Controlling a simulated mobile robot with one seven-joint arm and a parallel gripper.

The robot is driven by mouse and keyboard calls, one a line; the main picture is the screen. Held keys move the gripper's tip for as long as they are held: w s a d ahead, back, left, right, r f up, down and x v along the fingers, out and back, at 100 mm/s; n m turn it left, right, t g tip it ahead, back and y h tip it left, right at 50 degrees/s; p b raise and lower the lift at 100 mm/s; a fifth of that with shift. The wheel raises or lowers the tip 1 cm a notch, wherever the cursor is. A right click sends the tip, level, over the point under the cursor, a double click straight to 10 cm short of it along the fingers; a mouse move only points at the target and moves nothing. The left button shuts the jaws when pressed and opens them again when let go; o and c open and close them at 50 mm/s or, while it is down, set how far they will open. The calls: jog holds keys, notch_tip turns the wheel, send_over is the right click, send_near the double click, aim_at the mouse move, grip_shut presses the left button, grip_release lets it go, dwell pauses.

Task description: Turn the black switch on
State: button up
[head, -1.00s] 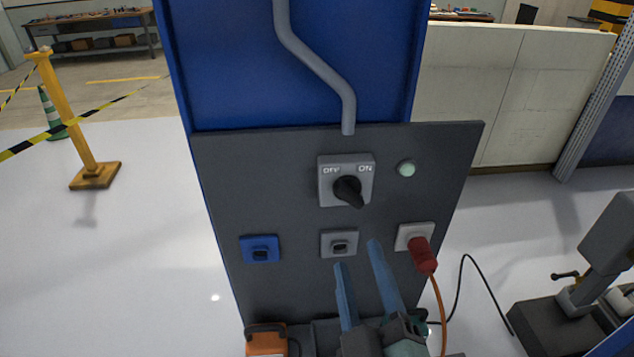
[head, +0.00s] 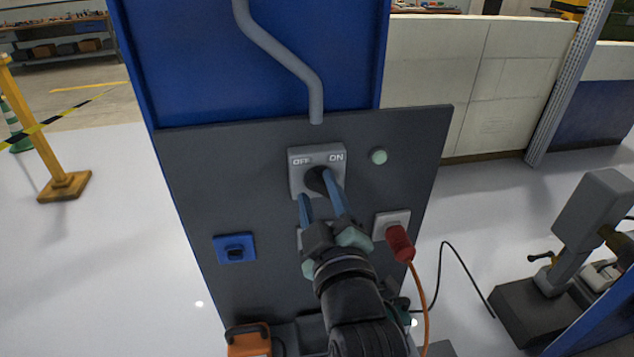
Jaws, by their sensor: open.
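The black switch (head: 316,180) is a rotary knob on a square grey plate (head: 301,156) marked OFF at left and ON at right, mounted on a dark grey panel (head: 210,190). My gripper (head: 317,184) is open, its two blue fingers reaching up to the switch. The right finger's tip overlaps the knob's lower right, and the left finger's tip is at its lower left. The fingers partly hide the knob, so its pointing direction and any contact cannot be told. A pale green round lamp (head: 379,157) sits right of the plate.
Below the switch are a blue socket (head: 235,248) at left, a grey socket mostly hidden behind my gripper, and a red plug (head: 400,243) with an orange cable at right. An orange case (head: 248,340) sits at the bottom. A machine (head: 570,250) stands at right.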

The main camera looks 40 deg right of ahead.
jog(key=shift+w+d, duration=0.35)
jog(key=shift+w, duration=0.15)
grip_shut()
